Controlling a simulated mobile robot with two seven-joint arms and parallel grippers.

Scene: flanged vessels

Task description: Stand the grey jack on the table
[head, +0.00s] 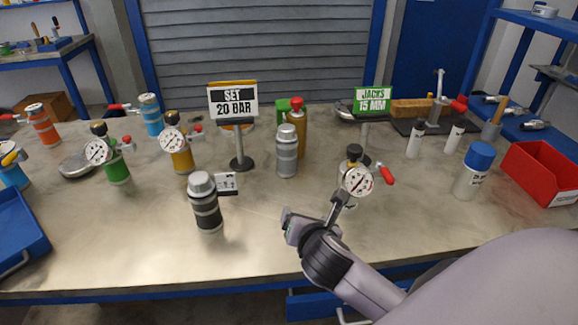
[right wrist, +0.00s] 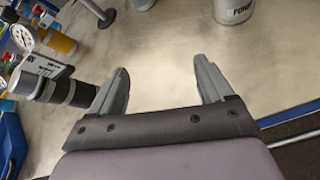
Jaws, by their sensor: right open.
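Two grey-capped cylinders stand upright on the table (head: 265,250) in the head view; I cannot tell for certain which is the grey jack. One is light grey (head: 287,155), near the middle. The other is dark with grey bands (head: 206,206), at the front left; it also shows in the right wrist view (right wrist: 62,91), left of my fingers. My right gripper (head: 313,213) is open over the front of the table, to the right of the dark cylinder. In the right wrist view the space between its fingers (right wrist: 161,70) is empty. My left gripper is not in view.
A gauge vessel with a red handle (head: 357,180) stands just beyond my right gripper. A "JACKS 15 MM" sign (head: 372,99) and a "SET 20 BAR" sign (head: 233,102) stand behind. A blue tray (head: 20,235) is at left, a red bin (head: 540,172) at right. The front middle is clear.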

